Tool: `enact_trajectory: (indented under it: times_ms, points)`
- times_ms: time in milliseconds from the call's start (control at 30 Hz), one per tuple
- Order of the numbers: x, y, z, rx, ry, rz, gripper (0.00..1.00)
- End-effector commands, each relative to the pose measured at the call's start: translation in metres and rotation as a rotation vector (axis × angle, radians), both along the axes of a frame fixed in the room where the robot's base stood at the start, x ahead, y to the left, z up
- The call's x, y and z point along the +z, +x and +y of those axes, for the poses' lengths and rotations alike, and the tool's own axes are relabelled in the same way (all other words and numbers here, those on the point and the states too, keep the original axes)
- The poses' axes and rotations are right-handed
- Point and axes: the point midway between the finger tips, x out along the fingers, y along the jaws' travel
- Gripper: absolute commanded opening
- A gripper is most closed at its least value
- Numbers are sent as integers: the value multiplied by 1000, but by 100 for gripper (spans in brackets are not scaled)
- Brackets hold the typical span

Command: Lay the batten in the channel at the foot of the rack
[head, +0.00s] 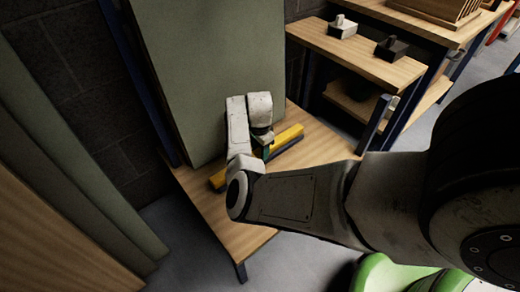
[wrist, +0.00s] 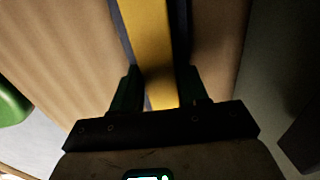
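The yellow batten (head: 286,136) lies low across the wooden base at the foot of the rack, running slantwise. A dark blue edge, likely the channel (head: 288,147), shows along its near right side. In the wrist view the batten (wrist: 151,35) runs between two dark strips of the channel (wrist: 183,30); whether it rests on the channel's floor is unclear. My gripper (head: 264,152) is down at the batten's middle and hides part of it. In the wrist view its green fingers (wrist: 158,90) stand one on each side of the batten. Whether they touch it I cannot tell.
A tall green panel (head: 210,70) stands behind the batten. The wooden base (head: 315,148) has bare room at right. A bench (head: 360,58) with a white-grey block (head: 342,29) and a black block (head: 391,48) stands at upper right. More panels (head: 70,150) lean at left.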

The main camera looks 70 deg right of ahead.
Motion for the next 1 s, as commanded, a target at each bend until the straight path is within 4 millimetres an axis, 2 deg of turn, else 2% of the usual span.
enact_trajectory:
  times_ms: [33,167,567,767,1000]
  points:
    - [-3,0,1,0,1,-2,57]
    - [-4,0,1,0,1,-3,68]
    - [0,2,1,0,1,-8,68]
    - [32,2,0,0,-2,-6,68]
    - [85,1,0,0,-2,-3,68]
